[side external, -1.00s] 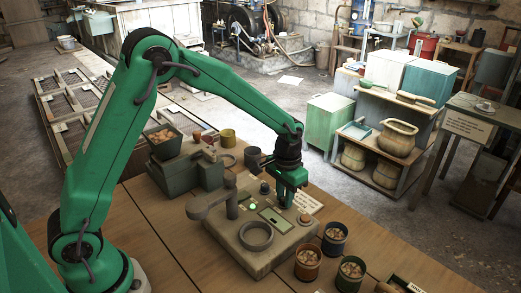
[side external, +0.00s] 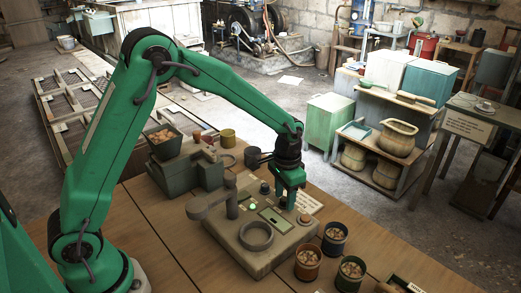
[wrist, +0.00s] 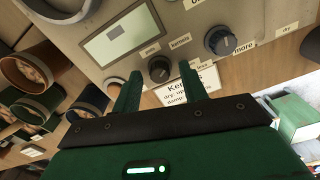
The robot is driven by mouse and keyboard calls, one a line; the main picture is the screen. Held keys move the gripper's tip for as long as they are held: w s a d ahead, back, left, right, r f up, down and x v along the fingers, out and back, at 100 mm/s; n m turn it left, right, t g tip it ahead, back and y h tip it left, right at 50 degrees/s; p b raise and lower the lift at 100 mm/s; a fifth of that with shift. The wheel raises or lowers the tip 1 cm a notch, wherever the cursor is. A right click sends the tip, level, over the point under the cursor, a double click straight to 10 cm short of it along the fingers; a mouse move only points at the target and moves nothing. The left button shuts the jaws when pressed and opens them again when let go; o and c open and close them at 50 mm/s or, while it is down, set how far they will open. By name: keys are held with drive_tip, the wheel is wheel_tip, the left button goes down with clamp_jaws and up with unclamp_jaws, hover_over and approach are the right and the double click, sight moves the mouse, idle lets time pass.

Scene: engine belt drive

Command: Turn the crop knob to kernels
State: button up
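The crop knob (wrist: 159,69) is a dark round knob on the grey-beige machine panel (wrist: 185,20). Small labels "pods" (wrist: 149,50) and "kernels" (wrist: 181,41) sit beside it. I cannot make out clearly where its pointer is. My gripper (wrist: 157,70) is open, with one finger on each side of the knob in the wrist view; contact cannot be told. In the side view my gripper (side external: 291,207) points down at the right part of the machine (side external: 225,235) and hides the crop knob there.
A second dark knob (wrist: 219,40), marked "less" and "more", is close on the right. A display (wrist: 120,35) and a brown button (wrist: 113,87) are on the left. Cups of brown pieces (side external: 308,264) stand by the machine's front right. A paper card (wrist: 187,84) lies beside the panel.

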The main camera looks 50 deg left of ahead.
sight(283, 199)
idle(0.3)
drive_tip(key=shift+r, duration=3.85)
drive_tip(key=shift+r, duration=0.15)
drive_tip(key=shift+s+a+r, duration=0.1)
drive_tip(key=shift+s+r, duration=0.1)
drive_tip(key=s+a+r+n+t, duration=0.1)
drive_tip(key=s+a+r+t, duration=0.25)
drive_tip(key=s+r, duration=0.6)
drive_tip(key=s+a+n+t, duration=0.2)
drive_tip(key=s+a, duration=0.1)
drive_tip(key=s, duration=1.1)
drive_tip(key=shift+a+r, duration=0.15)
drive_tip(key=shift+r, duration=0.3)
